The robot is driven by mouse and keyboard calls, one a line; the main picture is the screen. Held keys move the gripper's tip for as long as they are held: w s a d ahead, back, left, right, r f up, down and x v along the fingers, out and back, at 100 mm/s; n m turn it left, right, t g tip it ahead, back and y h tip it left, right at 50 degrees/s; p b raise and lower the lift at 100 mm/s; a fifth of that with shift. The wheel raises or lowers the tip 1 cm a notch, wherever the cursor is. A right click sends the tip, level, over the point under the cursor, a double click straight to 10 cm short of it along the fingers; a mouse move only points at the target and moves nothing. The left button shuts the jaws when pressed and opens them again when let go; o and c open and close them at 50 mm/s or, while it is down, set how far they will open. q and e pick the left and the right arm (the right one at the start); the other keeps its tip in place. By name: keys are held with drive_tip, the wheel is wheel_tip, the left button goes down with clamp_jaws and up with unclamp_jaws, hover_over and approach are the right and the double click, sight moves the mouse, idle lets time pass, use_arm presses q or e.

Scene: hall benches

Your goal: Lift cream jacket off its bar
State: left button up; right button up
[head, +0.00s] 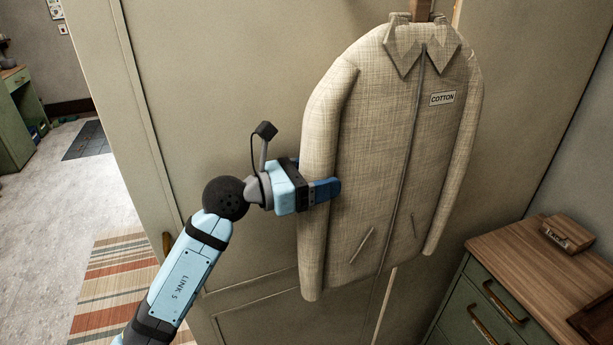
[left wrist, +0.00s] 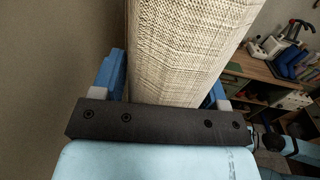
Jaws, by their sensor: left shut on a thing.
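The cream jacket (head: 385,150) hangs upright in front of a beige panel in the head view, with a "COTTON" label on its chest. Its collar is up against a brown wooden piece (head: 421,9) at the top edge; how it hangs there is cut off. My left gripper (head: 325,190) is shut on the jacket's left-hand sleeve, about mid-length. In the left wrist view the woven sleeve (left wrist: 180,50) fills the space between the two blue fingers. The right gripper is not in view.
A green cabinet with a wooden top (head: 530,260) stands at the lower right, with a small wooden box (head: 567,232) on it. A striped rug (head: 115,280) lies on the floor at left. Open floor shows beyond the panel's left edge.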

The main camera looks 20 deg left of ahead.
use_arm(q)
drive_tip(key=shift+p+x, duration=0.6)
drive_tip(key=shift+x, duration=5.5)
drive_tip(key=shift+w+d+r, duration=0.1)
